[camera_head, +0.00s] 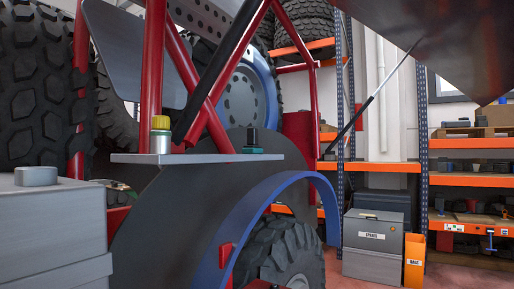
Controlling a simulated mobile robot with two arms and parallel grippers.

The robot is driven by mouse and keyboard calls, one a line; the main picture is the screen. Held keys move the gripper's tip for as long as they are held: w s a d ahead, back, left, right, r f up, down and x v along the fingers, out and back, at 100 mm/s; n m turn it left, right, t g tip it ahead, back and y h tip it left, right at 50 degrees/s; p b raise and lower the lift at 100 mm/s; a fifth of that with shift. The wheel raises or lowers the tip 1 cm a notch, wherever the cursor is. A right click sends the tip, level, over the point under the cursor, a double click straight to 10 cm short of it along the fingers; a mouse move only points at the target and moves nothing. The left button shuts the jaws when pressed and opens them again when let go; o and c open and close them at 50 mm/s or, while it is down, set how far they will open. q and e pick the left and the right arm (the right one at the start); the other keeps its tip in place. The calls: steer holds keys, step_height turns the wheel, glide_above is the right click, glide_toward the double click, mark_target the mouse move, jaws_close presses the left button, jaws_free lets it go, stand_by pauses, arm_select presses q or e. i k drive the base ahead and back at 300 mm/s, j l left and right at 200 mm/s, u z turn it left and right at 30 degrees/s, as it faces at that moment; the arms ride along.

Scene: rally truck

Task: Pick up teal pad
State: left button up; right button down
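A small teal pad (253,150) shows near the right end of a grey metal shelf (200,158) on the truck's red tube frame. A small black object (251,136) stands on or just behind it; I cannot tell which. A small jar with a yellow lid (160,136) stands farther left on the same shelf, behind it a red tube. Neither of my grippers is in view.
Red tubes (151,60) and a dark diagonal bar (225,70) rise close around the shelf. A blue fender (265,205) and tyre (283,252) are below. A grey box (50,240) is at near left. Orange racks (470,180) stand at right, with a spares bin (373,240).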

mark_target(253, 133)
steer(key=i+l+u, duration=0.1)
steer(key=l, duration=0.25)
steer(key=i+l, duration=0.3)
steer(key=i+l+u, duration=0.15)
steer(key=l, duration=0.2)
steer(key=i+l, duration=0.2)
steer(key=l, duration=0.2)
steer(key=i+l+u, duration=0.15)
steer(key=l, duration=0.2)
steer(key=i+l+u, duration=0.1)
steer(key=l, duration=0.3)
steer(key=i+l, duration=0.2)
steer(key=l, duration=0.2)
steer(key=u, duration=0.05)
